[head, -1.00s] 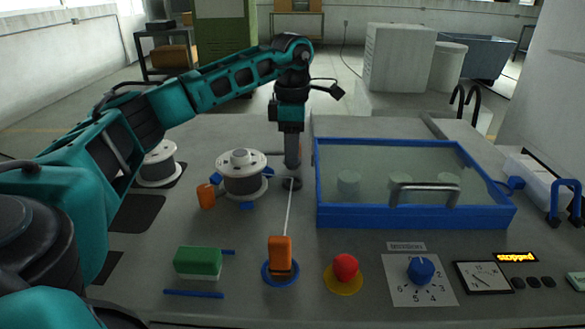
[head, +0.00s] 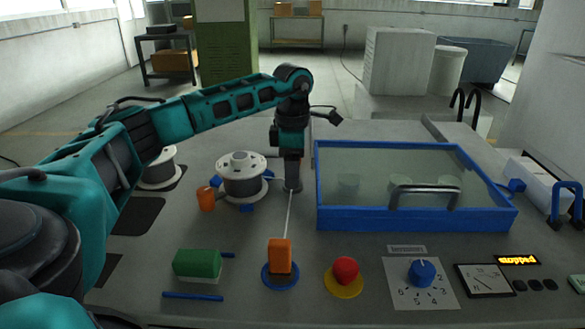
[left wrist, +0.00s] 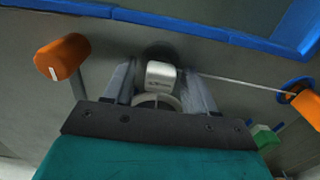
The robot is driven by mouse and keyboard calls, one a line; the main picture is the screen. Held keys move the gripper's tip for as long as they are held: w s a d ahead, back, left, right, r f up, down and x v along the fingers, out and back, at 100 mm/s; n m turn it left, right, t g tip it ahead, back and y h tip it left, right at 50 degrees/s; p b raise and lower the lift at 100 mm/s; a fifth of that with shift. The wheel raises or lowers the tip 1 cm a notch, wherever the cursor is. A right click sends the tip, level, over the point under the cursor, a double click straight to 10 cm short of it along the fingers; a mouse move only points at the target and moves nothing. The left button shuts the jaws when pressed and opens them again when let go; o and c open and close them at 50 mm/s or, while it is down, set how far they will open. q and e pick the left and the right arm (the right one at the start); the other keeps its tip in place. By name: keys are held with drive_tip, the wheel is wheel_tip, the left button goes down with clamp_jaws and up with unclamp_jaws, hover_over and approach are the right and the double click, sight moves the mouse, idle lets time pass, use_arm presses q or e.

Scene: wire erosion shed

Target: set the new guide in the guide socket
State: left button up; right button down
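My left gripper (head: 292,184) points straight down beside the left wall of the blue-framed box, its tips low at the dark round socket on the bench. In the left wrist view, the new guide (left wrist: 160,75), a small pale silver block with a pale ring below it, sits between the fingers of the gripper (left wrist: 159,80). The fingers appear closed on it. The guide socket (left wrist: 155,50) shows only as a dark round patch behind the guide; the fit between them is hidden. My right gripper is not in view.
A thin wire (head: 288,216) runs from the gripper tips to an orange block (head: 280,256) on a blue ring. A wire spool (head: 241,178) stands left of the gripper. The blue-framed box (head: 415,218) stands close right. An orange knob (left wrist: 62,57) is nearby in the left wrist view.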

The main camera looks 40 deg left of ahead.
use_arm(q)
drive_tip(key=shift+o, duration=0.3)
wheel_tip(320, 180, up, 12)
drive_tip(key=p, duration=0.1)
drive_tip(key=shift+r, duration=0.15)
idle(0.7)
